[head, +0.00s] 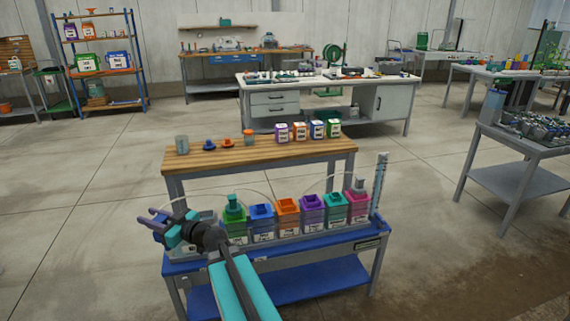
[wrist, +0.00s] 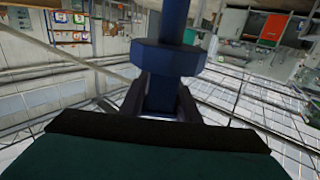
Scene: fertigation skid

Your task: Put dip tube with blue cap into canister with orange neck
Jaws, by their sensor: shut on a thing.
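My gripper (head: 157,222) is at the left end of the blue cart, at about the height of the canister tops. It is shut on the dip tube with its blue cap. In the wrist view the blue cap (wrist: 170,57) is a wide collar just beyond the fingers, with a dark blue shaft (wrist: 176,22) above it. The tube's far end is not clear in either view. The canister with the orange neck (head: 287,212) stands in the row on the cart, right of my gripper and well apart from it. Its square top looks open.
Green (head: 235,222), blue (head: 262,222), purple (head: 312,215), teal (head: 335,212) and magenta (head: 356,204) canisters stand close beside it. Thin hoses arc over the row. A clear column (head: 380,182) rises at the cart's right end. A wooden bench (head: 225,158) with bottles and caps stands behind.

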